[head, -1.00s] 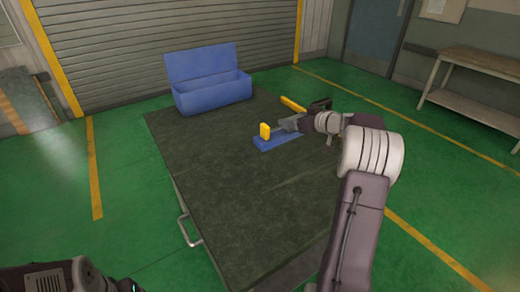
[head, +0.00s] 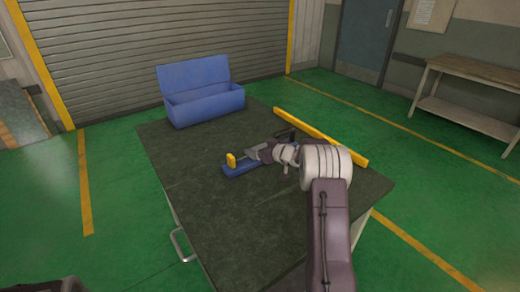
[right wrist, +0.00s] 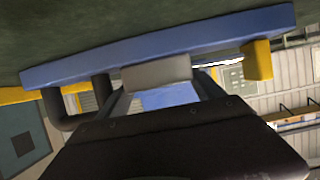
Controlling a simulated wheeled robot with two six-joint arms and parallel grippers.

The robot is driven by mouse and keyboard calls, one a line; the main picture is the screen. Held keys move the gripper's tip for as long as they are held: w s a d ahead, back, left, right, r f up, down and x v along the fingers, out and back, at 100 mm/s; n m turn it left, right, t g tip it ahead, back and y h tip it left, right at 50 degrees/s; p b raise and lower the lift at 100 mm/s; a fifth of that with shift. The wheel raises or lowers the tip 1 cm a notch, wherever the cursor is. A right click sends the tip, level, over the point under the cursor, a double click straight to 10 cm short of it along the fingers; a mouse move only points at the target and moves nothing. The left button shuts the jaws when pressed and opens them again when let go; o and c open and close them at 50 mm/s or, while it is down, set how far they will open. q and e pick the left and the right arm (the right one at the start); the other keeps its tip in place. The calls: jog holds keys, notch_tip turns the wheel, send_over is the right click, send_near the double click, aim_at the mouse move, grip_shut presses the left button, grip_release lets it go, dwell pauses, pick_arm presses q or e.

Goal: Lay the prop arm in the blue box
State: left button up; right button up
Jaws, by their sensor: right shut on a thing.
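The prop arm (head: 240,169), by its look a flat blue bar with a yellow block upright at its left end, is over the middle of the dark table. My right gripper (head: 252,155) is shut on it near its middle. In the right wrist view the prop arm (right wrist: 225,38) spans the top, with the yellow block at right and a dark bent handle at left. I cannot tell whether it touches the table. The blue box (head: 207,109) stands open at the table's far end, lid up at the back; its floor is hidden. My left gripper is out of view.
A long yellow bar (head: 320,136) lies along the table's right edge, beyond my right arm. The dark table (head: 220,215) is bare at its near part and between the prop arm and the box. A bench (head: 470,95) stands at the right wall.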

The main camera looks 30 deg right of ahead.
jog(key=shift+r, duration=0.25)
jog(key=shift+f+b, duration=0.15)
jog(key=shift+b, duration=0.15)
jog(key=o, duration=2.1)
jog(key=shift+s, duration=0.1)
